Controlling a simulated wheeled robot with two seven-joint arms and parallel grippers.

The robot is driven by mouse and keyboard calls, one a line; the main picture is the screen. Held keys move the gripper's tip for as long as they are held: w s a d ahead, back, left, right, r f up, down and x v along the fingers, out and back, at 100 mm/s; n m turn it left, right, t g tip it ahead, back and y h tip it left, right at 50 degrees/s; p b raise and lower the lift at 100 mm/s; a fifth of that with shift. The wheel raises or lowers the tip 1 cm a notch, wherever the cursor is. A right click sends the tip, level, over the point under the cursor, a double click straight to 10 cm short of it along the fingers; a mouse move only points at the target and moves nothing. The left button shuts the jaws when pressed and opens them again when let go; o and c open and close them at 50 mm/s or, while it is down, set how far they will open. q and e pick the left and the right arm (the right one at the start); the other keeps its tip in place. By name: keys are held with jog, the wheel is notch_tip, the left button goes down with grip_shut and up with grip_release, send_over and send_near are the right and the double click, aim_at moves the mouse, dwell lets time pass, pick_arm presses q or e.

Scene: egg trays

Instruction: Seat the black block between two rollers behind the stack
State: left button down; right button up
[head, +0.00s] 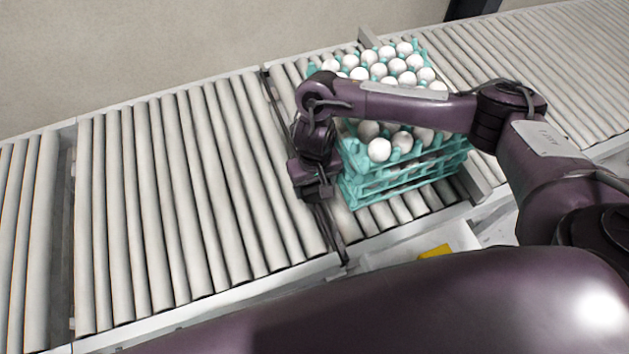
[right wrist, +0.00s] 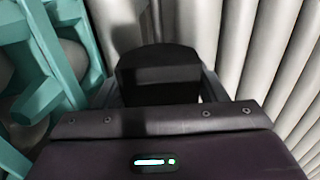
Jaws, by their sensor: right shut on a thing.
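The stack of teal egg trays (head: 405,185), filled with white eggs, stands on the roller conveyor right of the picture's middle. My right gripper (head: 322,203) points down beside the stack's left side. In the right wrist view my right gripper (right wrist: 160,90) is shut on the black block (right wrist: 158,62), with a finger on each side of it. The stack's teal wall (right wrist: 70,45) is left of the block there, and pale rollers lie beyond and right. The block's lower end is hidden, so I cannot tell whether it touches the rollers. My left gripper is not in view.
Bare rollers (head: 170,190) spread left of my right gripper. A dark strip (head: 328,235) crosses the conveyor beside the stack. A grey bar (head: 476,184) stands at the stack's right. A yellow item (head: 435,252) lies below the conveyor's near edge.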

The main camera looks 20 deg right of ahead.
jog(key=shift+f, duration=0.3)
dwell(0.4)
